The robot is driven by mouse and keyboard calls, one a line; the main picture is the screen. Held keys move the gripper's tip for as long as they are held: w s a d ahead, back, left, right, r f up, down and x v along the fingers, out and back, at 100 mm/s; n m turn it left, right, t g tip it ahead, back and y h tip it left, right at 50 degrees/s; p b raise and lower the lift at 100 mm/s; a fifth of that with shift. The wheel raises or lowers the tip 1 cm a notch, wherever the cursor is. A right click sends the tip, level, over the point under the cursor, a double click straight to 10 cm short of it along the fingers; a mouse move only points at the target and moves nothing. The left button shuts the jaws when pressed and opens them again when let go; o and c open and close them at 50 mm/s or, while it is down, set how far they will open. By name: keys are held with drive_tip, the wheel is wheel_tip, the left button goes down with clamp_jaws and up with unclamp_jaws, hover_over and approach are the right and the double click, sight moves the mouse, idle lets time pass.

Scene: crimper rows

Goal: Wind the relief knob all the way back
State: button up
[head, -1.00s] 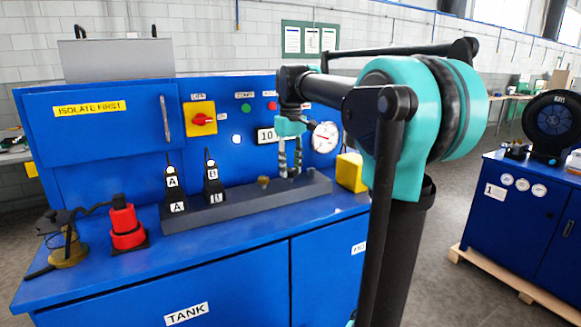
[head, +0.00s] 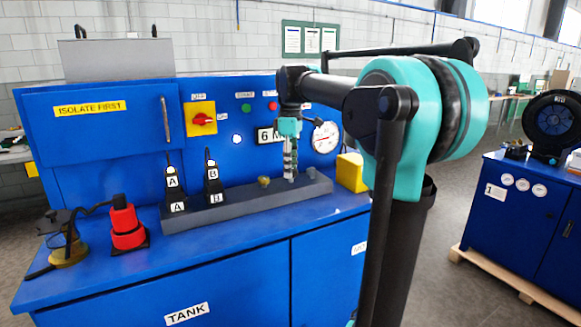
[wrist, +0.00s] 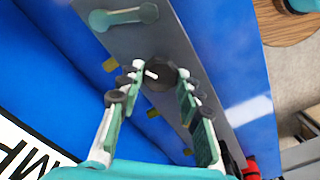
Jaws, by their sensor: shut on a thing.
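The relief knob (wrist: 163,73) is dark and round with a small white mark, and sits on the grey manifold bar in the wrist view. My gripper (wrist: 160,80) has one finger on each side of it and is shut on it. In the head view my gripper (head: 290,175) points straight down at the right part of the grey bar (head: 240,199); the knob is hidden there behind the fingers. The round gauge (head: 325,138) is to the right of my gripper.
Levers A (head: 172,182) and B (head: 212,178) stand upright on the bar's left part. A brass fitting (head: 264,181) is just left of my gripper, a yellow block (head: 350,172) to its right. A red-and-yellow switch (head: 202,118) is on the panel.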

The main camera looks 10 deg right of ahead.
idle(0.4)
drive_tip(key=o, duration=1.2)
drive_tip(key=shift+c, duration=0.2)
wheel_tip(320, 180, up, 12)
